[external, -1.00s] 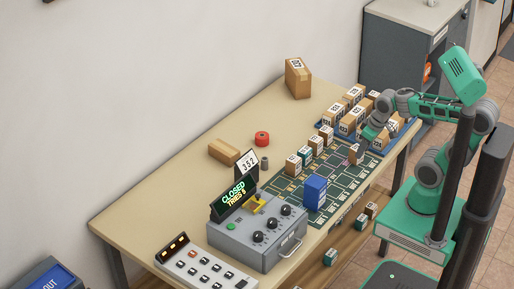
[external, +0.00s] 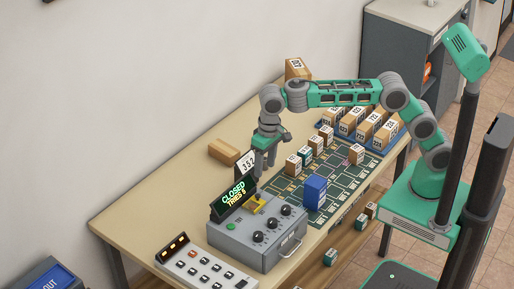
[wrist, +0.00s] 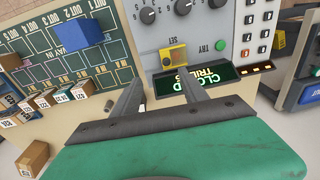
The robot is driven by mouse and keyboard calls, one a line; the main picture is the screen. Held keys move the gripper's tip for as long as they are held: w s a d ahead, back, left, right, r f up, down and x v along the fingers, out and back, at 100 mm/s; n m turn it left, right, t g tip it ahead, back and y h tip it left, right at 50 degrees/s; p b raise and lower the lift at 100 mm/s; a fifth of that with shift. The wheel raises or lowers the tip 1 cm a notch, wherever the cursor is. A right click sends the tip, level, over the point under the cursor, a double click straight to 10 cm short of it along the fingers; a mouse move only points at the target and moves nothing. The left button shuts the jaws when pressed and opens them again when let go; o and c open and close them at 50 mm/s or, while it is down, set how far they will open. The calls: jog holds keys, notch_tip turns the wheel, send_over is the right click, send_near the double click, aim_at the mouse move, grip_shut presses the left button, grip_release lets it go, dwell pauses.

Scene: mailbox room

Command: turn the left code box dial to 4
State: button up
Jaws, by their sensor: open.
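The grey code box (external: 256,238) sits near the front end of the table, with a row of black dials on its sloped top. The display (external: 234,199) reads CLOSED, TRIES 5. In the wrist view the box (wrist: 205,25) is upside down; dials show at its top edge, including one dial (wrist: 182,6). My gripper (external: 264,163) points down behind the display, above the table and apart from the dials. In the wrist view its fingers (wrist: 160,92) are spread with nothing between them.
A blue block (external: 315,192) stands on the green mat (external: 335,172) beside the box. A button panel (external: 205,268) lies at the front left. Small parcels (external: 293,164) line the mat.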

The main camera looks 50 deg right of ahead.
jog(key=s+a+f, duration=0.1)
jog(key=s+a, duration=0.2)
jog(key=a, duration=0.5)
jog(key=p, duration=0.2)
send_over(258, 234)
notch_tip(258, 234, down, 3)
jog(key=shift+f+g+h, duration=0.2)
jog(key=shift+g+h, duration=0.1)
notch_tip(258, 234, down, 8)
jog(key=shift+r+p, duration=0.1)
jog(key=shift+p, duration=0.4)
jog(key=shift+c, duration=0.4)
grip_shut()
